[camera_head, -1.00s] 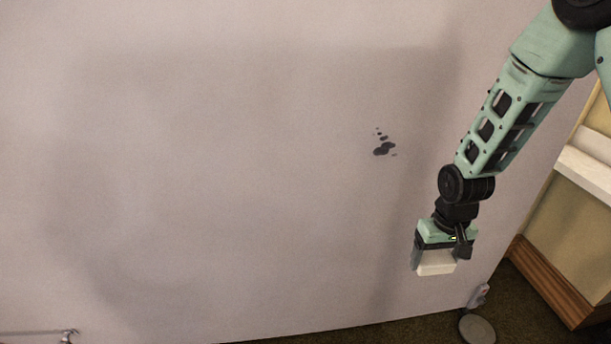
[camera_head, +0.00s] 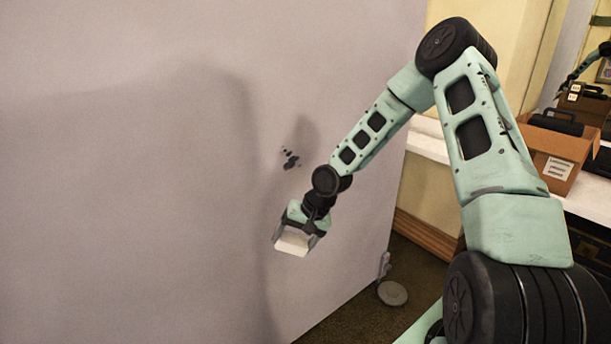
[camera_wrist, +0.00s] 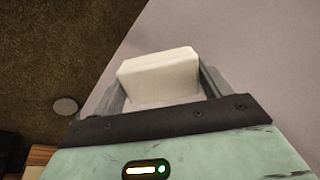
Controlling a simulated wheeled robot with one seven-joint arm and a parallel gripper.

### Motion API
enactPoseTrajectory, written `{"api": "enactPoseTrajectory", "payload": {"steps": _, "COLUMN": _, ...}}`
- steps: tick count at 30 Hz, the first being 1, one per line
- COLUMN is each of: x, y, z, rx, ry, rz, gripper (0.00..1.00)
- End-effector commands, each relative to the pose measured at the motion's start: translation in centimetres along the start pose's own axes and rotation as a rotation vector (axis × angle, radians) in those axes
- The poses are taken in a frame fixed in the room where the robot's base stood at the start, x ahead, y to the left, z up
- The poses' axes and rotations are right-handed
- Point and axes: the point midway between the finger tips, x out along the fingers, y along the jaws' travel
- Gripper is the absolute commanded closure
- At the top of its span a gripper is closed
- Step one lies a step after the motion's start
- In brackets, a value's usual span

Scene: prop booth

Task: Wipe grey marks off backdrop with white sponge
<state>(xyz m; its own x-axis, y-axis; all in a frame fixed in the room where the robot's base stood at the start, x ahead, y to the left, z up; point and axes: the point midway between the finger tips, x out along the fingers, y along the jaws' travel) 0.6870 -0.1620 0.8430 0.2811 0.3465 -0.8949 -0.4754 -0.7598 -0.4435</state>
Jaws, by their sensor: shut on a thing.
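The backdrop (camera_head: 130,190) is a large pale grey-mauve panel filling the left of the head view. Dark grey marks (camera_head: 291,160) form a small cluster on it, one bigger blot with several specks. My gripper (camera_head: 294,239) is below the marks, close in front of the backdrop. It is shut on the white sponge (camera_head: 291,244), a pale block. In the wrist view the sponge (camera_wrist: 158,76) sits between the two fingers, with the backdrop (camera_wrist: 250,60) behind it. I cannot tell whether the sponge touches the backdrop.
A round grey foot (camera_head: 392,293) stands on the dark carpet (camera_head: 350,325) by the backdrop's lower right edge. A white shelf (camera_head: 432,140) is at the right behind my arm, with an orange-brown box (camera_head: 560,150) on it. The backdrop left of the marks is clear.

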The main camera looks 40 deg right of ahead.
Motion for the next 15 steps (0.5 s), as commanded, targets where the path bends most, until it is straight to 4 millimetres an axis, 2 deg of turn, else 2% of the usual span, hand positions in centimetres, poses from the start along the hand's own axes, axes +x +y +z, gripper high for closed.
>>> {"api": "enactPoseTrajectory", "payload": {"steps": 15, "x": -1.8, "y": -1.1, "z": -3.0, "rx": 0.244, "ry": 0.202, "rz": -0.262, "gripper": 0.42}}
